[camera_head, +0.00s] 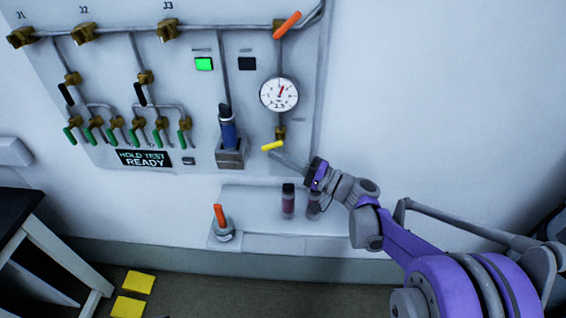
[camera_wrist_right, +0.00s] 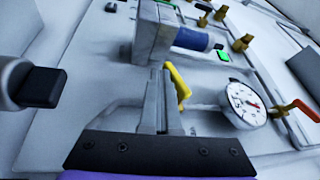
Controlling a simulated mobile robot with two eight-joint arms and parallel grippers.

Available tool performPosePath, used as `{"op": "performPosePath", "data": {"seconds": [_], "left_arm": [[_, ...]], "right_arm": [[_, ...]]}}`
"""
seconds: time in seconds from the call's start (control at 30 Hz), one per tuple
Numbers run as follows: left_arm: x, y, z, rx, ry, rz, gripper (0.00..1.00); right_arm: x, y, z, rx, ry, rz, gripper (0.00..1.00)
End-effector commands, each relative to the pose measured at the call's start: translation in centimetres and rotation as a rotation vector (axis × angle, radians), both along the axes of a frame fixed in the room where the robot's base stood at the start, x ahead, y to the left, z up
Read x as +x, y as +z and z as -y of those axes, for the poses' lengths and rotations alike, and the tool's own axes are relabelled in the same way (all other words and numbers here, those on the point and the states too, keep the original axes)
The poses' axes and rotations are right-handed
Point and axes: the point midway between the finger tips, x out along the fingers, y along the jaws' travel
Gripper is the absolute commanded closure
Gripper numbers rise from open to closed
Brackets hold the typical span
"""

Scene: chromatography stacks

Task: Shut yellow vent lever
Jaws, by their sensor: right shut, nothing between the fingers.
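The yellow vent lever (camera_head: 272,145) sits below the round gauge on the wall panel, lying nearly sideways with its free end to the left. It also shows in the right wrist view (camera_wrist_right: 178,84), just right of the fingertips. My right gripper (camera_head: 277,154) is shut and empty, its tips close below the lever. In the wrist view the shut fingers (camera_wrist_right: 158,76) are beside the lever; I cannot tell whether they touch it. My left gripper is not in view.
The pressure gauge (camera_head: 279,94) is above the lever, with an orange lever (camera_head: 287,25) higher up. A blue cylinder (camera_head: 228,131) in a grey bracket (camera_head: 230,155) stands left. Below, a ledge (camera_head: 262,224) holds dark-capped bottles (camera_head: 288,203) and an orange-handled item (camera_head: 219,217).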

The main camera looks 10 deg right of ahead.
Motion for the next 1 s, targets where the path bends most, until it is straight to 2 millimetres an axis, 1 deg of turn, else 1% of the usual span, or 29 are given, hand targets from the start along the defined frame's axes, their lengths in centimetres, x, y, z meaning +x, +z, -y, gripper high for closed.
{"op": "performPosePath", "data": {"seconds": [0.03,0.13,0.53,1.0], "left_arm": [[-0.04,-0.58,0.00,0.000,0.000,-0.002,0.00],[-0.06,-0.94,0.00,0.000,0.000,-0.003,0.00],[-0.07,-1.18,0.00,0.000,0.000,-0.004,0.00],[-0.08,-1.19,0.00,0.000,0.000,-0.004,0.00]], "right_arm": [[0.06,-0.34,-0.26,0.041,0.003,0.011,1.00],[0.13,-0.19,-0.50,0.119,0.002,0.033,1.00],[0.31,0.28,-1.13,0.111,0.001,0.031,1.00],[0.36,0.33,-1.25,0.109,0.001,0.031,1.00]]}}
